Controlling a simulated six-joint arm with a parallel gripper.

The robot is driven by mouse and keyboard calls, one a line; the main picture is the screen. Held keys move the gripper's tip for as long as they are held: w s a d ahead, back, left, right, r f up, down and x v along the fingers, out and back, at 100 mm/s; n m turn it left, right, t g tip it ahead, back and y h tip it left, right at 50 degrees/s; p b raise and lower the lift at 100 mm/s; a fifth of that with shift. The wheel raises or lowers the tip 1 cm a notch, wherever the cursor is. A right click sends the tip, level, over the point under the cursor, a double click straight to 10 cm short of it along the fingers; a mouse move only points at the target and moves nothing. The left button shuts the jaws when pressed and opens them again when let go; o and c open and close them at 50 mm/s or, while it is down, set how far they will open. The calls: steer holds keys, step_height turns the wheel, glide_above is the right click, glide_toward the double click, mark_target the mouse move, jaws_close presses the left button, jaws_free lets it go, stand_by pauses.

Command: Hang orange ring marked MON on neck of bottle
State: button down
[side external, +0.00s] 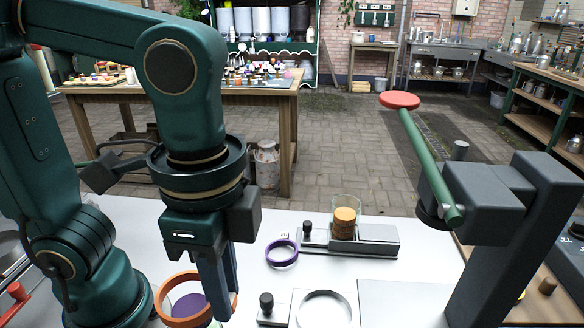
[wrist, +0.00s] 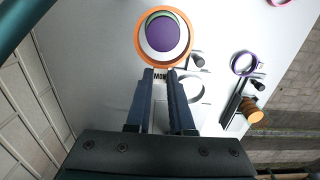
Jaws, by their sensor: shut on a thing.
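The orange ring (side external: 177,321) is at the bottom left of the side view, and the wrist view shows its orange band (wrist: 138,46) from above. My gripper (wrist: 161,74) is shut on the ring's white tag, which reads MON (wrist: 160,77). In the side view my gripper (side external: 222,312) points down at the ring's right side. The bottle shows through the ring as a purple top (wrist: 162,35) with a green edge and a pale body around it. The purple top also shows in the side view (side external: 190,306). I cannot tell whether the ring is above the bottle's top or around its neck.
A purple ring (side external: 281,254) lies on the white table, left of a grey stand with a glass jar of orange-brown discs (side external: 345,222). A grey post with a green lever (side external: 430,160) stands right.

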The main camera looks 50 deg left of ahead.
steer(key=shift+f, duration=1.1)
steer(key=shift+f, duration=0.9)
steer(key=shift+f, duration=0.55)
steer(key=c, duration=0.6)
jaws_free()
steer(key=shift+r, duration=0.15)
steer(key=shift+r, duration=3.35)
